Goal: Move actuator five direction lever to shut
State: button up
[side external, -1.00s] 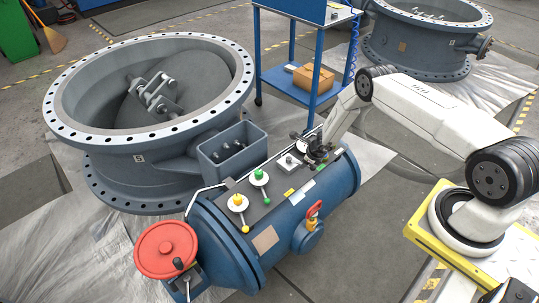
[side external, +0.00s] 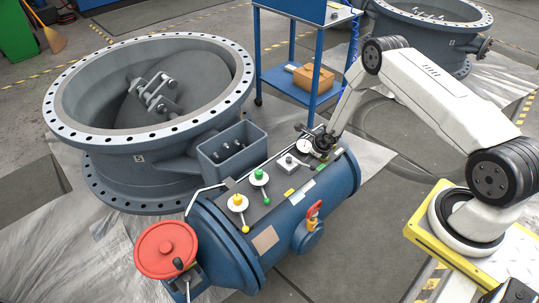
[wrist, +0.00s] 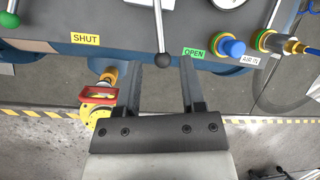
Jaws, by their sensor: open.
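The direction lever is a slim metal rod ending in a black ball knob (wrist: 163,60). In the wrist view it points down the picture, between the yellow SHUT label (wrist: 85,39) on the left and the green OPEN label (wrist: 193,52) on the right, nearer OPEN. My gripper (wrist: 161,66) is open, one finger on each side of the knob in the picture; I see no clear contact. In the side view, my gripper (side external: 322,150) is over the right part of the blue actuator (side external: 275,222), just right of a square white lever base (side external: 289,163). The fingertips are hard to make out there.
A pressure gauge (side external: 304,147) is close to my gripper. A green-knobbed lever (side external: 260,176) and a yellow-knobbed lever (side external: 239,201) stand left on the panel. A blue fitting (wrist: 233,47) and air line are right of OPEN. A red-handled valve (side external: 313,209) sits on the front.

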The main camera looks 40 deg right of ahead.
grip_shut()
jog(key=n, duration=0.2)
jog(key=w+d+n+g+h, duration=0.1)
jog(key=n, duration=0.2)
jog(key=r+n, duration=0.1)
jog(key=n, duration=0.2)
jog(key=shift+w+d+r+g, duration=0.1)
jog(key=shift+w+d+g, duration=0.1)
jog(key=shift+w+g, duration=0.2)
jog(key=r+n, duration=0.1)
jog(key=n, duration=0.2)
jog(key=w+r+n+g+h, duration=0.1)
jog(key=n, duration=0.2)
jog(key=d+n+g+h, duration=0.1)
jog(key=n, duration=0.2)
jog(key=shift+w+d+r+n, duration=0.1)
jog(key=shift+w+r+n, duration=0.2)
jog(key=shift+r, duration=0.1)
